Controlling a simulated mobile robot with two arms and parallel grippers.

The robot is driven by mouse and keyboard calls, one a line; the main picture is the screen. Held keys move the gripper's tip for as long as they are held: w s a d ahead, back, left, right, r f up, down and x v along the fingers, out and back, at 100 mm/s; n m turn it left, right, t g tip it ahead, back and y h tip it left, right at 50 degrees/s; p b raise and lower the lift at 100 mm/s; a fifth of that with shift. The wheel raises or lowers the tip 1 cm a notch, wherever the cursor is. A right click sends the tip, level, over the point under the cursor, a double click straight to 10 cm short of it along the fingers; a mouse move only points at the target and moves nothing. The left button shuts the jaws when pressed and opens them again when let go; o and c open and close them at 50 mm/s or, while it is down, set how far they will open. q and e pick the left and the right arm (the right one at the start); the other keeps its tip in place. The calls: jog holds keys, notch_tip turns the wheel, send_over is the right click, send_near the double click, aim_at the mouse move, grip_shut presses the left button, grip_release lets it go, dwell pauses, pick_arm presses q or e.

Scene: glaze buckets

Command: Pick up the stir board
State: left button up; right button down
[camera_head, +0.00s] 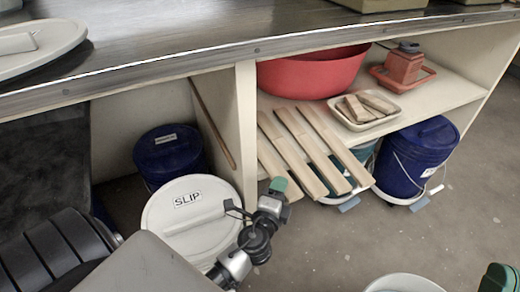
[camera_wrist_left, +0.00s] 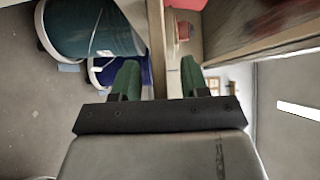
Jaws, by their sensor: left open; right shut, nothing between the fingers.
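Several long, flat wooden boards (camera_head: 318,156) lie side by side on the shelf, their near ends sticking out past its front edge. I cannot tell which of them is the stir board. My left gripper (camera_head: 279,185) is at the near end of the leftmost board, with its green fingertip close in front of it; I cannot tell if they touch. In the left wrist view the two green fingers of my left gripper (camera_wrist_left: 160,78) are apart, and a tan edge shows beyond the gap. Only the green end of my right gripper (camera_head: 500,278) shows, at the bottom right corner.
The shelf also holds a red basin (camera_head: 312,74), a tray of wooden blocks (camera_head: 352,122) and a red container (camera_head: 404,64). Below are a blue bucket (camera_head: 418,155) and a white-lidded SLIP bucket (camera_head: 190,220). A leaning stick (camera_head: 212,122) rests against the divider.

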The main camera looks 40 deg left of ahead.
pick_arm(q)
jog(key=shift+x, duration=0.85)
jog(key=shift+f, duration=0.1)
jog(key=shift+c, duration=0.4)
grip_shut()
